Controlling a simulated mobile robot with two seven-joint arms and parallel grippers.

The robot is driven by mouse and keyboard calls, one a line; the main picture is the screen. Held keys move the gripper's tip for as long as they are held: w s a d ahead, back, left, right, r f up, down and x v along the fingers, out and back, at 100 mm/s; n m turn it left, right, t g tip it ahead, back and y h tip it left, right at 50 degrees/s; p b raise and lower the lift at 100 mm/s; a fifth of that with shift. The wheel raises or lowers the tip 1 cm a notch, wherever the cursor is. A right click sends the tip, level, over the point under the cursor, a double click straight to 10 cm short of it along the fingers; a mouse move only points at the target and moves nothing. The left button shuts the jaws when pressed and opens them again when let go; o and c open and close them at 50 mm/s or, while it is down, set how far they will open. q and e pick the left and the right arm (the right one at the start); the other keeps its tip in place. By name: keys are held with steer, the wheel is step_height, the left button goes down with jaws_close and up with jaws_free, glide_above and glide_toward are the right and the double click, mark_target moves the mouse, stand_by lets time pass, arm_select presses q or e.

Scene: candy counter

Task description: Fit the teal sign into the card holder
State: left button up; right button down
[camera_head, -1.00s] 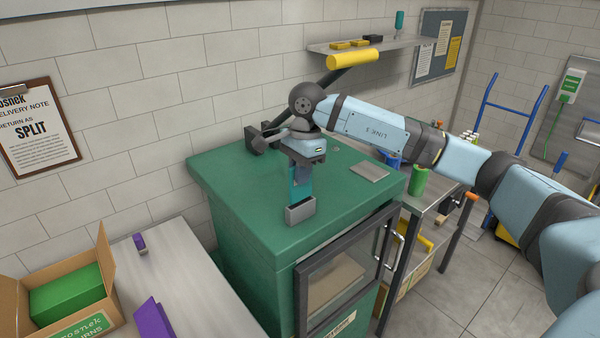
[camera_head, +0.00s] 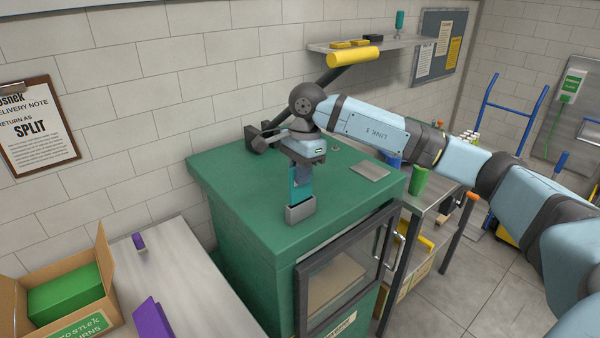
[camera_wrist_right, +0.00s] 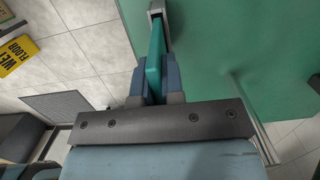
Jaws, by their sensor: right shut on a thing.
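The teal sign (camera_head: 296,190) is upright above the green cabinet top in the head view. My right gripper (camera_head: 302,178) points down and is shut on the sign's upper part. The grey card holder (camera_head: 300,213) stands on the cabinet near its front edge. The sign's lower end meets the holder's top; how deep it sits is hidden. In the right wrist view the sign (camera_wrist_right: 155,48) lies between the two blue fingers (camera_wrist_right: 155,82), and its far end reaches the holder's slot (camera_wrist_right: 156,7). My left gripper is out of view.
The green cabinet top (camera_head: 245,180) has free room around the holder. A flat grey plate (camera_head: 370,171) lies at its right. A green cup (camera_head: 419,181) stands on the side cart. A wall shelf (camera_head: 400,44) is behind. A counter with an open box (camera_head: 104,285) is at left.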

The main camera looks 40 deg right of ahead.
mark_target(299, 201)
steer(key=shift+f+b, duration=1.8)
stand_by(2.5)
steer(key=shift+f+b, duration=0.7)
stand_by(0.8)
stand_by(0.4)
steer(key=c, duration=1.4)
jaws_free()
steer(key=shift+r, duration=0.2)
steer(key=shift+r+p, duration=0.55)
steer(key=shift+r, duration=0.35)
steer(key=shift+o, duration=0.2)
